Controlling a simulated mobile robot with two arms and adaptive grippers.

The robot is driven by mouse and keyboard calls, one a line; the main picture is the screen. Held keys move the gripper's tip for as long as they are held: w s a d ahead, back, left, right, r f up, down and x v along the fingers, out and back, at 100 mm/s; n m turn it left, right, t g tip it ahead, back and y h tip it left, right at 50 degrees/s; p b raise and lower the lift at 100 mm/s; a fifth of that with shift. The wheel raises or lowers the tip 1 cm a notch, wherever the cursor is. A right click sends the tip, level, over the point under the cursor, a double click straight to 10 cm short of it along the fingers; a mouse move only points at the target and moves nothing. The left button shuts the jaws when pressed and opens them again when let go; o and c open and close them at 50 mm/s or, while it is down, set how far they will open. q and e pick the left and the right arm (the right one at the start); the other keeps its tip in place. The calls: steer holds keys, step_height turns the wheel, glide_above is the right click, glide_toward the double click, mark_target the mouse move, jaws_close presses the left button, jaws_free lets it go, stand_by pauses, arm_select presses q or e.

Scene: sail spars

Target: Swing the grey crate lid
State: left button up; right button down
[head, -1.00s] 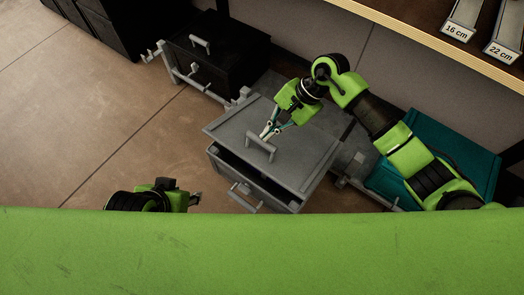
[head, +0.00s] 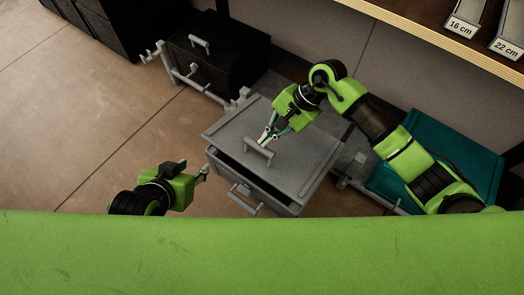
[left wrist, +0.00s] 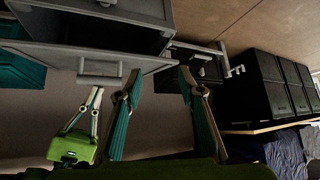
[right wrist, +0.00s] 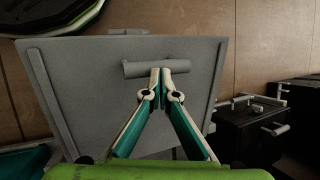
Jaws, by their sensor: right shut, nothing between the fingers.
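The grey crate (head: 235,182) stands on the floor in the middle of the head view, with a handle on its near side. Its grey lid (head: 300,155) lies over the top, with a dark gap under the near edge. My right gripper (head: 264,141) is shut and empty, with its tips at the lid handle (right wrist: 135,69); whether they touch it I cannot tell. My left gripper (head: 205,172) is open beside the crate's left corner.
A black crate (head: 235,65) stands behind on the left, with a grey rail frame beside it. A teal crate (head: 470,155) stands on the right, partly behind my right arm. A shelf (head: 425,32) with labelled bins is at the upper right. The floor at left is clear.

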mark_target(262, 152)
steer(key=shift+s+a+f+b, duration=0.1)
steer(key=shift+s+f+b, duration=0.1)
steer(key=shift+f+b, duration=0.25)
steer(key=shift+s+a+f, duration=0.1)
steer(key=shift+s+f, duration=0.05)
steer(key=shift+f, duration=0.25)
steer(key=shift+s+a+f+b, duration=0.1)
steer(key=shift+s+f+b, duration=0.05)
steer(key=shift+f+b, duration=0.3)
steer(key=shift+s+a+f+b, duration=0.1)
steer(key=shift+f+b, duration=0.2)
steer(key=shift+b, duration=0.05)
steer(key=shift+s+a+f, duration=0.15)
steer(key=shift+f, duration=0.2)
steer(key=shift+s+a+f+b, duration=0.1)
steer(key=shift+s+f+b, duration=0.1)
steer(key=shift+f+b, duration=0.3)
arm_select(q)
steer(key=w+d+r+t+h, duration=0.1)
steer(key=w+d+r+t, duration=0.1)
steer(key=w+r+t, duration=0.3)
steer(key=w+d+r+t+h, duration=0.2)
steer(key=w+r+t, duration=0.2)
steer(key=r, duration=0.7)
steer(key=shift+w+d+r+m+t, duration=0.3)
steer(key=shift+w+d+r+t, duration=0.05)
steer(key=shift+w+r+t, duration=0.1)
arm_select(e)
steer(key=shift+r, duration=0.1)
